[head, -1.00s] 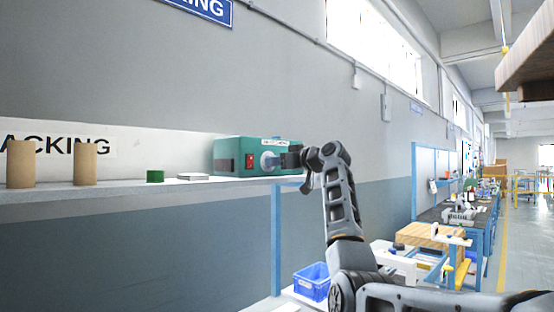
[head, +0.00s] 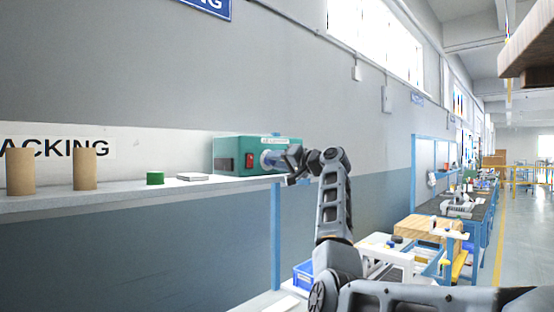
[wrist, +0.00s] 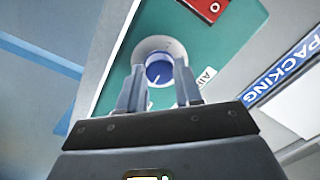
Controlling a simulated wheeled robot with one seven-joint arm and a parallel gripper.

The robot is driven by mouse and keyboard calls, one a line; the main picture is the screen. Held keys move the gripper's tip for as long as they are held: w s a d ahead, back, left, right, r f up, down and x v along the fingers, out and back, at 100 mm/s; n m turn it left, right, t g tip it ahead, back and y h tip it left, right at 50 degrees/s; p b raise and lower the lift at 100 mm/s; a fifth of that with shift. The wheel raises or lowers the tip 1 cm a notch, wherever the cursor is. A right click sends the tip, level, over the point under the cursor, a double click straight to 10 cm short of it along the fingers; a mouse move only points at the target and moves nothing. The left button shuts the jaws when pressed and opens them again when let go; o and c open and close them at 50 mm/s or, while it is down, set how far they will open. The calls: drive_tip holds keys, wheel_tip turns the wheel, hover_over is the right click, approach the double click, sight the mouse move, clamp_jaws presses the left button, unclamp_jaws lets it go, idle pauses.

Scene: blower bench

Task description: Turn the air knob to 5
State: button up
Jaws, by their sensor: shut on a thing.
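The teal blower box (head: 228,155) stands on the shelf against the wall, with a red switch (head: 249,161) on its front. The blue air knob (wrist: 157,72) sits in a round pale collar and has a white pointer line on its face. My gripper (wrist: 158,80) has one finger on each side of the knob and is shut on it. In the head view my gripper (head: 284,160) is at the right part of the box front and mostly hides the knob.
On the shelf (head: 130,186), left of the box, are two brown cylinders (head: 20,171) (head: 85,169), a green round piece (head: 155,178) and a flat grey item (head: 193,177). A blue bin (head: 303,273) is below. Benches stand at right.

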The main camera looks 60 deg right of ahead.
drive_tip(key=shift+f+m, duration=0.25)
drive_tip(key=shift+m, duration=0.85)
drive_tip(key=o, duration=1)
drive_tip(key=shift+r, duration=0.15)
drive_tip(key=shift+o, duration=0.2)
drive_tip(key=s+a+b, duration=0.1)
drive_tip(key=s+b, duration=0.1)
drive_tip(key=s, duration=0.5)
drive_tip(key=shift+s+a, duration=0.25)
drive_tip(key=shift+s, duration=0.1)
drive_tip(key=shift+f, duration=0.2)
